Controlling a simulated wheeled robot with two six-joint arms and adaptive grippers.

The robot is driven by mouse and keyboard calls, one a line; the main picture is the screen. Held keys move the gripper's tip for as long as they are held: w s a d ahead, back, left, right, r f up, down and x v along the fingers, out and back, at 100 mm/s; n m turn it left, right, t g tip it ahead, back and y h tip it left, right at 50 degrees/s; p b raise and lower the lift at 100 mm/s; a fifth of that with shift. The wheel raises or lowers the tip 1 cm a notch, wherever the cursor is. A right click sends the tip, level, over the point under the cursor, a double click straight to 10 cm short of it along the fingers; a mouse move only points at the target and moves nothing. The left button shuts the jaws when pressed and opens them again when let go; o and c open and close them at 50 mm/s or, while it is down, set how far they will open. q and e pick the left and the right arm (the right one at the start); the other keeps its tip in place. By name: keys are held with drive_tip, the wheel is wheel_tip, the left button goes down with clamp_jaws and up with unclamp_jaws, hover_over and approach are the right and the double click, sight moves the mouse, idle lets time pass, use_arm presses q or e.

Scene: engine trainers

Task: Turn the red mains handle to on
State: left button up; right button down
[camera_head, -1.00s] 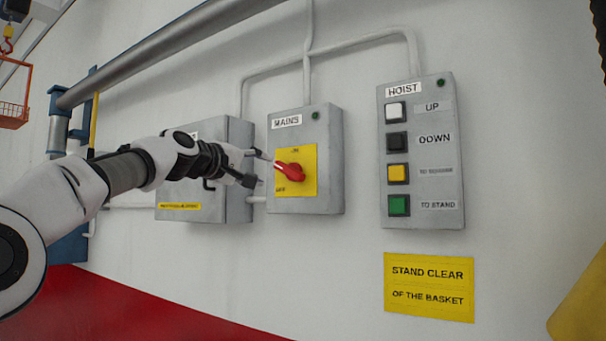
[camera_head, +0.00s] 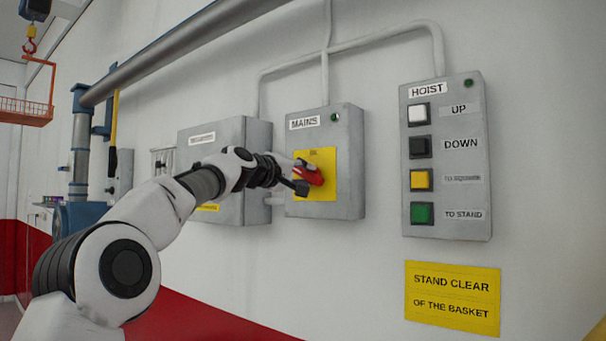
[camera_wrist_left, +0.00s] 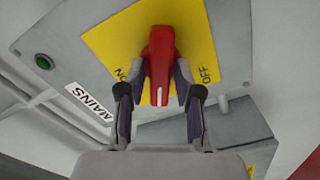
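The red mains handle (camera_head: 310,174) sits on a yellow plate (camera_head: 328,190) on the grey MAINS box (camera_head: 349,170). In the left wrist view the handle (camera_wrist_left: 160,55) has a white mark on its end, and that end points between the words ON and OFF. My left gripper (camera_head: 297,174) is at the handle and hides part of it in the head view. In the left wrist view its two fingers (camera_wrist_left: 160,85) stand on either side of the handle, with narrow gaps showing, so it looks open. My right gripper is not in view.
A green lamp (camera_head: 335,117) is on the MAINS box. The HOIST box (camera_head: 447,225) with several buttons is to the right, above a yellow sign (camera_head: 452,298). Another grey box (camera_head: 225,130) is to the left. Pipes run along the wall.

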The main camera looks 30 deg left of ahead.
use_arm(q)
clamp_jaws()
drive_tip(key=shift+m, duration=0.3)
drive_tip(key=m+b, duration=0.1)
drive_tip(key=m, duration=1)
drive_tip(key=shift+a+m+b, duration=0.1)
drive_tip(key=shift+m+b, duration=0.25)
drive_tip(key=shift+m, duration=0.05)
idle(0.3)
